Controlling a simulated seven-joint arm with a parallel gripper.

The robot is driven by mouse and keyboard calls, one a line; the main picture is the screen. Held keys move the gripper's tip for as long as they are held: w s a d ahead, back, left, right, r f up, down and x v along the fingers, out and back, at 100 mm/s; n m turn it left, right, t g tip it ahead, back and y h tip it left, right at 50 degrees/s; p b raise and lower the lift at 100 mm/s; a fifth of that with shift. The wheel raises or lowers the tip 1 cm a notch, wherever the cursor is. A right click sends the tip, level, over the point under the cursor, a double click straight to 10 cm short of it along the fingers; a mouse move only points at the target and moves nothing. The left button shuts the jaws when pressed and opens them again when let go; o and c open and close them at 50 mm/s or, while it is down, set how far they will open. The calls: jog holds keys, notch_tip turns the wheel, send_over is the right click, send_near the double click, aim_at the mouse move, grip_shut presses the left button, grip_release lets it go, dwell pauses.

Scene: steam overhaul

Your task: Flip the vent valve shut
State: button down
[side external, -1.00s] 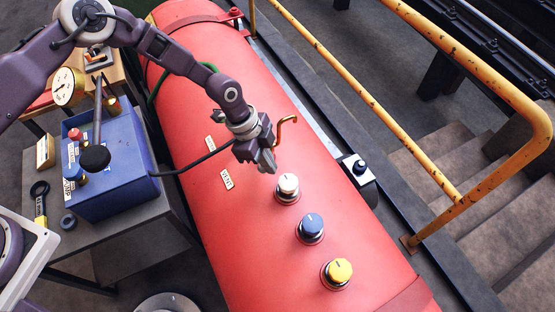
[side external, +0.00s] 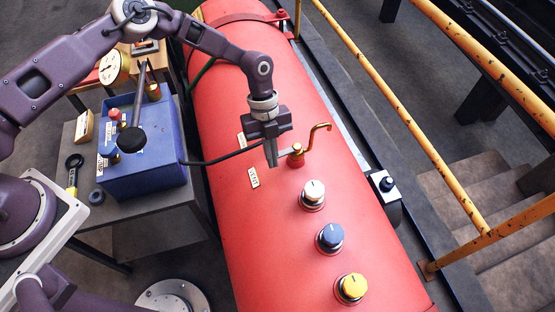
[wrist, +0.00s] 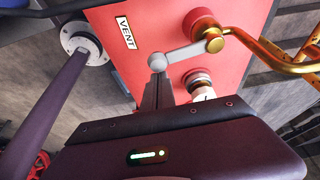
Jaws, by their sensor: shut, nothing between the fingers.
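The vent valve (side external: 297,150) stands on the red boiler, with a brass hub and a bent copper pipe. Its grey lever (wrist: 185,53) runs from the hub to a ball end (wrist: 157,62) in the wrist view. In the side view the lever points left from the hub, its end close to my fingers. My gripper (side external: 271,164) is shut and empty, pointing down beside the lever's ball end. In the wrist view my fingertips (wrist: 157,78) lie just below the ball; I cannot tell whether they touch. A VENT label (wrist: 126,32) is on the boiler.
White (side external: 313,194), blue (side external: 330,237) and yellow (side external: 352,287) knobs line the boiler (side external: 245,240) nearer the camera. A blue box (side external: 150,175) with a black-ended lever stands at left. A yellow railing (side external: 450,175) runs along the right.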

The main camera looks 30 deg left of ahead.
jog(key=shift+w+a, duration=0.25)
jog(key=shift+a, duration=0.25)
jog(key=shift+w+a, duration=0.15)
dwell(0.3)
jog(key=s+d, duration=0.3)
jog(key=s, duration=0.1)
jog(key=v, duration=1.1)
jog(key=shift+w, duration=0.35)
